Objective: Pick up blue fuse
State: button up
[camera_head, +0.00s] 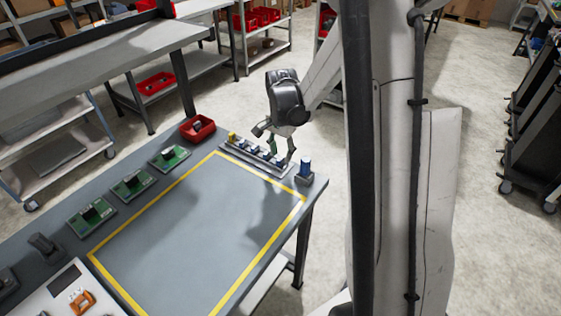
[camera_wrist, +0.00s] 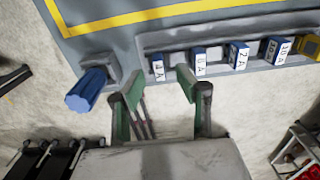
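Several blue fuses with white labels stand in a row in a grey rack (camera_head: 280,169), beneath my gripper in the head view. In the wrist view, the nearest blue fuse (camera_wrist: 157,67) shows between my fingertips, just beyond them, with another blue fuse (camera_wrist: 199,62) to its right. My gripper (camera_head: 274,145) is open above the rack; in the wrist view my gripper (camera_wrist: 157,82) has its green-padded fingers apart with nothing held. In the head view, my gripper partly hides the fuses.
A blue cylinder (camera_wrist: 87,90) stands in a grey holder beside the rack, at the table corner. A yellow block (camera_wrist: 311,45) ends the row. A red bin (camera_head: 198,129) and green boards (camera_head: 130,185) line the table's left side. The yellow-framed area (camera_head: 200,235) is clear.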

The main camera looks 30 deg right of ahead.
jog(key=shift+f, duration=1.3)
grip_shut()
jog(key=shift+r, duration=0.15)
jog(key=shift+r, duration=0.55)
notch_tip(320, 180, up, 2)
jog(key=shift+r, duration=0.2)
jog(key=s+a+r+b, duration=0.1)
jog(key=s+a+r, duration=0.3)
jog(key=a+r, duration=0.3)
jog(key=a, duration=0.4)
jog(key=shift+r, duration=0.15)
jog(key=shift+r+p, duration=0.45)
jog(key=shift+r, duration=0.6)
